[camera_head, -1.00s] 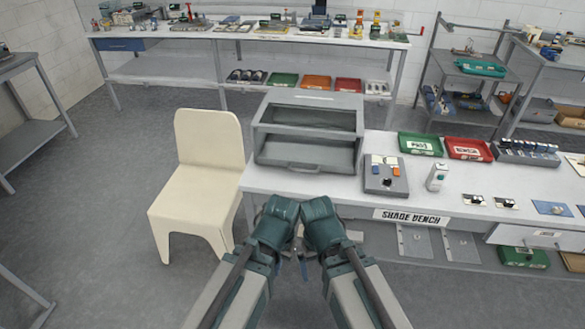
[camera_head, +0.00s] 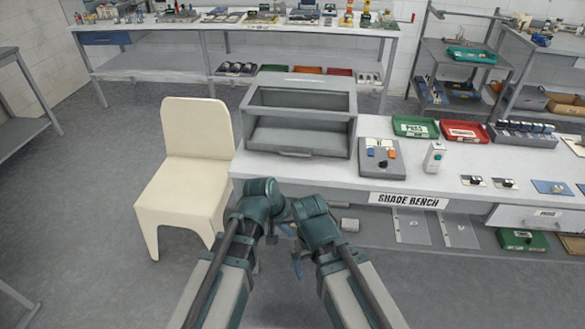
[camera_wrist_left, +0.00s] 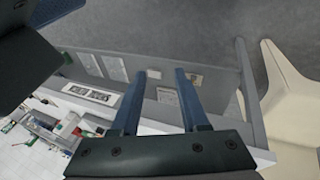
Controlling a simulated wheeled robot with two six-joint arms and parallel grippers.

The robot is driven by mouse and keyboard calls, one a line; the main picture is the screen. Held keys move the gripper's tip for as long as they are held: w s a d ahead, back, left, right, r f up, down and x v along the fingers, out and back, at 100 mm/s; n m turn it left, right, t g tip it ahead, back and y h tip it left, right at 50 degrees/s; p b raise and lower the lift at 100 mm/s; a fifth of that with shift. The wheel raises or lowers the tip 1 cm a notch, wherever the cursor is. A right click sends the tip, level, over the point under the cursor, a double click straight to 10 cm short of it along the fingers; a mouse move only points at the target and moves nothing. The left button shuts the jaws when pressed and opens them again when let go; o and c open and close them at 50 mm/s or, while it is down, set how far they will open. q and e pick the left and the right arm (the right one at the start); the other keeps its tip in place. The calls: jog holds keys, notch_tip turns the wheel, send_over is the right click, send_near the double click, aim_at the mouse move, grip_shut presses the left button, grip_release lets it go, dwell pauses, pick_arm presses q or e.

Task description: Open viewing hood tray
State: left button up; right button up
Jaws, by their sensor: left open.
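The viewing hood (camera_head: 352,125) is a grey box with an open, slanted front, standing on the left end of the shade bench. Its tray front (camera_head: 325,152), with a small handle (camera_head: 294,154), runs along the bottom and looks shut. My left gripper shows in the left wrist view (camera_wrist_left: 160,72) with two blue fingers apart and nothing between them. In the head view, my arms are folded low in front of the bench, below the hood and not touching it. Small blue gripper parts show between them. My right gripper (camera_head: 297,265) is mostly hidden, so its jaws cannot be read.
A cream chair (camera_head: 188,185) stands close left of the bench (camera_head: 300,177). Right of the hood are a grey switch panel (camera_head: 378,181), a green tray (camera_head: 415,127) and a red tray (camera_head: 464,131). Open floor lies at the left.

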pick_arm(q)
jog(key=w+d+f+n+t+h+b, duration=0.1)
jog(key=w+f+n+t+h+b, duration=0.3)
jog(key=w, duration=0.6)
jog(key=n+t+b, duration=0.7)
jog(key=n+b, duration=0.2)
jog(key=b, duration=0.1)
send_near(292, 163)
jog(key=s+a+r, duration=0.2)
jog(key=s+r, duration=0.1)
jog(key=r, duration=0.1)
jog(key=b+x, duration=0.1)
jog(key=x, duration=0.5)
jog(key=b+x, duration=0.1)
jog(key=x, duration=0.6)
jog(key=shift+w+d+r, duration=0.15)
jog(key=shift+w+d, duration=0.05)
jog(key=shift+d, duration=0.1)
pick_arm(e)
notch_tip(292, 163, down, 19)
pick_arm(q)
jog(key=shift+c, duration=0.2)
grip_shut()
jog(key=shift+s, duration=0.1)
